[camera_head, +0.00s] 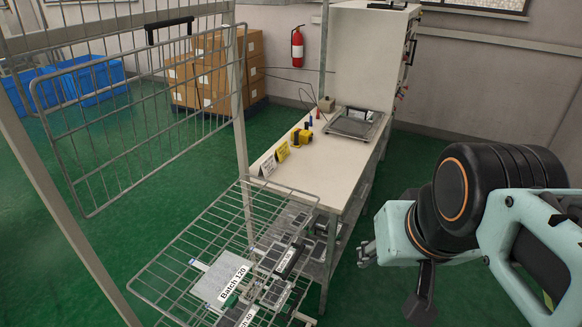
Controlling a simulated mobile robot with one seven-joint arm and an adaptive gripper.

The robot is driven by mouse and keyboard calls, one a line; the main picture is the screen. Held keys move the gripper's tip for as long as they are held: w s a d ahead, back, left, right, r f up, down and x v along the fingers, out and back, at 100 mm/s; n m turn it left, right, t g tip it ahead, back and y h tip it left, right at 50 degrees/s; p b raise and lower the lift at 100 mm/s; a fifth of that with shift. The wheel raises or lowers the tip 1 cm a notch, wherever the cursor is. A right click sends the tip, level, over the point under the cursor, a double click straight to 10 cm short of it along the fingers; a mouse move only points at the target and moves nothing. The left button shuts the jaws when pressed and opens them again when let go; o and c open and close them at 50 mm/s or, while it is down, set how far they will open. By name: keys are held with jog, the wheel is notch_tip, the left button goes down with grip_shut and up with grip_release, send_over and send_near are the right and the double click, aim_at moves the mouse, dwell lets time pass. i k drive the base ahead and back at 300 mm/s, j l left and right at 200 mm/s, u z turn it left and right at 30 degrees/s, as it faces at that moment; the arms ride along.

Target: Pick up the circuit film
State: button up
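A flat pale grey sheet (213,284) with a short tail at its upper left lies on the wire rack. It looks like a circuit film, but its surface detail is too small to be sure. A white label reading "Batch 120" (233,283) is beside it and overlaps its right edge in the picture. My gripper (367,254) is at the right, over the green floor, well apart from the rack and the sheet. Only a small part of its finger end shows, so its opening is unclear. I see nothing held in it.
The wire rack (163,270) also holds several small grey and dark parts and more labels. A raised wire door stands at the left. A workbench (310,178) with a yellow device (301,136) and a grey tray (355,123) stands behind. Green floor lies between bench and arm.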

aim_at(360, 115)
jog(key=i+l+z, duration=0.2)
jog(key=i+z, duration=0.15)
jog(key=i+l+z, duration=0.1)
jog(key=i+z, duration=0.25)
jog(key=i, duration=0.25)
jog(key=i+z, duration=0.1)
jog(key=i, duration=1.1)
jog(key=i+l+u, duration=0.1)
jog(key=i+u, duration=0.2)
jog(key=i, duration=0.2)
jog(key=i+l+u, duration=0.3)
jog(key=i, duration=0.2)
jog(key=i+l+u, duration=0.15)
jog(key=u, duration=0.25)
jog(key=i+l+u, duration=0.55)
jog(key=u, duration=0.2)
jog(key=i+l+u, duration=0.2)
jog(key=l+u, duration=0.15)
jog(key=k+l+u, duration=0.15)
jog(key=l, duration=0.2)
jog(key=k+l+u, duration=0.1)
jog(key=k+l, duration=0.2)
